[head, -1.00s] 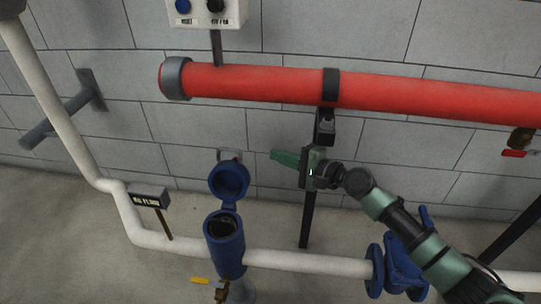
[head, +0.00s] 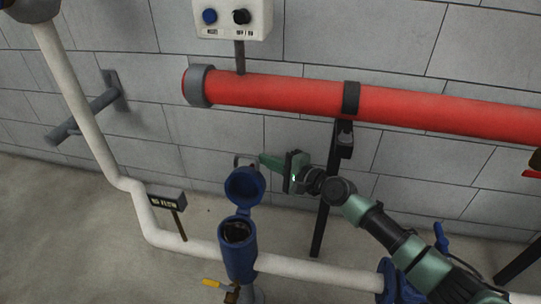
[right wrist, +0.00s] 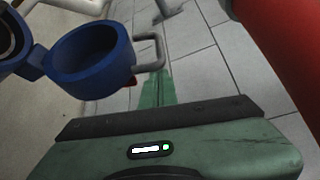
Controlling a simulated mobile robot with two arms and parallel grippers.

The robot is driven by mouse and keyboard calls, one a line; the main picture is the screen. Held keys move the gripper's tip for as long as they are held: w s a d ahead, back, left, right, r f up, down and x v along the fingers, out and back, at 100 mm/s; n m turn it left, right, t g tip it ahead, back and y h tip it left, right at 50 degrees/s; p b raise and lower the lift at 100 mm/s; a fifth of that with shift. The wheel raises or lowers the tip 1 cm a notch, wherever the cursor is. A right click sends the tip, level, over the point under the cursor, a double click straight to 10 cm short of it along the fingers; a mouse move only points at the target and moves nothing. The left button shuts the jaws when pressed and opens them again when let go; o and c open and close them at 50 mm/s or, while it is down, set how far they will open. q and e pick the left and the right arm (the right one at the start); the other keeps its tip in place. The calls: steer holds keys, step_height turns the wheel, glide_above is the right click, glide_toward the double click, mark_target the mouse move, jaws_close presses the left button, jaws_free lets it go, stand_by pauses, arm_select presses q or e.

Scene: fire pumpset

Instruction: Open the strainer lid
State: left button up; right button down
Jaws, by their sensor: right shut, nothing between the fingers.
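The blue strainer (head: 238,262) stands upright on the white pipe, with its dark round mouth showing. Its lid (head: 244,200) is swung up on the hinge behind the mouth, hollow side facing the head camera. The lid also shows in the right wrist view (right wrist: 92,72), with a grey loop handle (right wrist: 150,62) on its far side. My right gripper (head: 263,160) is shut and empty, just behind and right of the lid's upper edge. In the right wrist view its green fingers (right wrist: 158,86) point toward the handle; I cannot tell whether they touch. My left gripper is out of view.
A red pipe (head: 290,97) runs across above my right gripper, held by a dark post (head: 325,205). A white pipe (head: 315,266) runs low beside the strainer. A small sign (head: 166,199) and a yellow-handled valve (head: 211,283) are nearby. A block wall stands behind.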

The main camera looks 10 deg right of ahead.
arm_select(q)
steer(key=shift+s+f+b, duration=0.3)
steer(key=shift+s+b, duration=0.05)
steer(key=shift+b, duration=0.75)
arm_select(e)
steer(key=s+n, duration=0.1)
steer(key=s+a+r+n+t, duration=0.1)
steer(key=s, duration=0.2)
steer(key=shift+s+a+r+n+t+y, duration=0.1)
steer(key=shift+a+r+n+t+y, duration=0.05)
steer(key=shift+r+n+t+y, duration=0.2)
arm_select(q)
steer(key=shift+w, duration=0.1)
